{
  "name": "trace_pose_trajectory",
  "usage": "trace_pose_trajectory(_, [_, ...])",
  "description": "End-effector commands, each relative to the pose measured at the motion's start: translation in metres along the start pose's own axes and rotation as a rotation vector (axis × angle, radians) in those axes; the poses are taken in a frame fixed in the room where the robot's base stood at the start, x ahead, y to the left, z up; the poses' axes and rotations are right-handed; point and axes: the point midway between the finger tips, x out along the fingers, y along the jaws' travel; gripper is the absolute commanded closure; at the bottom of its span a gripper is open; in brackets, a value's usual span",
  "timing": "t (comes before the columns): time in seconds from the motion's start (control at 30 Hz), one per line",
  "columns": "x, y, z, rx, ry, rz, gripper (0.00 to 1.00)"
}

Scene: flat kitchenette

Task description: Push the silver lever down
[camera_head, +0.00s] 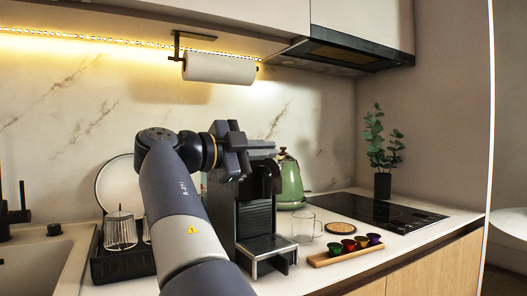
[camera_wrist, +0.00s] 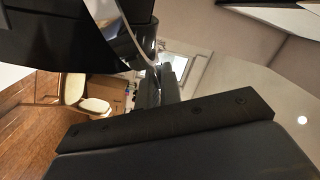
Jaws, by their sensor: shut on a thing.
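The black coffee machine (camera_head: 256,218) stands on the counter in the middle of the head view. My gripper (camera_head: 264,148) is at the top of the machine, with the arm reaching up from below. In the wrist view my gripper (camera_wrist: 160,85) is close against a glossy dark part with a bright silver curved edge, which appears to be the silver lever (camera_wrist: 146,50). My gripper is shut on it, though the contact itself is mostly hidden. In the head view the lever is hidden behind my gripper.
A glass mug (camera_head: 305,226) and a wooden tray (camera_head: 322,260) with several coloured capsules stand right of the machine. A green kettle (camera_head: 290,182) is behind it. A dish rack (camera_head: 118,262) is at left. A paper towel roll (camera_head: 220,68) hangs above.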

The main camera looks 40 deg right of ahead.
Motion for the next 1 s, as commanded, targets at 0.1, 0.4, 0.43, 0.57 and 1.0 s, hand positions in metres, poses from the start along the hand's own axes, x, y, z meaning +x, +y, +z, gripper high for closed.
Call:
trace_pose_trajectory(0.1, [0.0, 0.0, 0.0, 0.0, 0.0, 0.0, 0.9])
trace_pose_trajectory(0.4, [0.0, 0.0, 0.0, -0.001, 0.0, 0.0, 0.73])
trace_pose_trajectory(0.43, [0.0, 0.0, 0.0, -0.001, 0.0, 0.0, 0.73])
trace_pose_trajectory(0.57, [-0.001, 0.0, 0.0, -0.001, 0.0, -0.001, 0.73])
trace_pose_trajectory(1.0, [-0.063, -0.002, 0.001, -0.003, -0.005, -0.003, 0.73])
